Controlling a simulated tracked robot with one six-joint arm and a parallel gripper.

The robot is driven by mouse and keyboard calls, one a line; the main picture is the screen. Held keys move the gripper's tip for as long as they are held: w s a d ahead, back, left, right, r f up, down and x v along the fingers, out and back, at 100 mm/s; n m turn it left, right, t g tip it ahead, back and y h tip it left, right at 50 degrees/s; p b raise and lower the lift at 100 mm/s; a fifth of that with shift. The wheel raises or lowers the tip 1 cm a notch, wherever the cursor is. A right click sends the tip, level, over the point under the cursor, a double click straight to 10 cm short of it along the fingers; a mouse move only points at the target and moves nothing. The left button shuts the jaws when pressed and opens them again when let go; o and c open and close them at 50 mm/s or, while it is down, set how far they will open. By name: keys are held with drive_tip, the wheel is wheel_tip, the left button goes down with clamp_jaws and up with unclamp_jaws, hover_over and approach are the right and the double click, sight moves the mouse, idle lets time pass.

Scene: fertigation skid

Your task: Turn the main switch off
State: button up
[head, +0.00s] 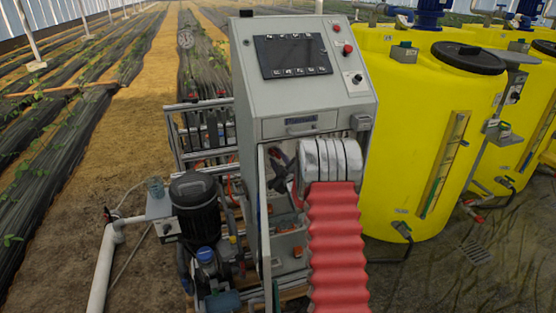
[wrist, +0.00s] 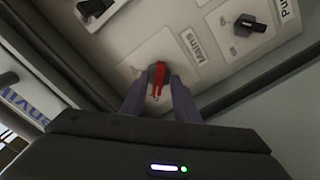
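The main switch (wrist: 158,77) is a red handle on a pale plate labelled "Mains" inside the cabinet, in the wrist view. My gripper (wrist: 159,88) reaches up to it, with one finger on each side of the red handle. The fingers look apart, with narrow gaps beside the handle; firm contact is not visible. In the head view, the grey control cabinet (head: 283,108) stands in the middle with its lower front open. My arm covers part of that opening, and the switch cannot be made out there.
In the wrist view, a black switch (wrist: 249,25) with a partly cut-off label sits right of the main switch. The open cabinet door (head: 263,215) stands left of my arm. Yellow tanks (head: 405,165) are close on the right. A black pump (head: 195,205) stands at lower left.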

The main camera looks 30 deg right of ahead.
drive_tip(key=shift+o, duration=0.2)
drive_tip(key=v, duration=1.3)
drive_tip(key=shift+s, duration=0.35)
drive_tip(key=shift+a, duration=0.1)
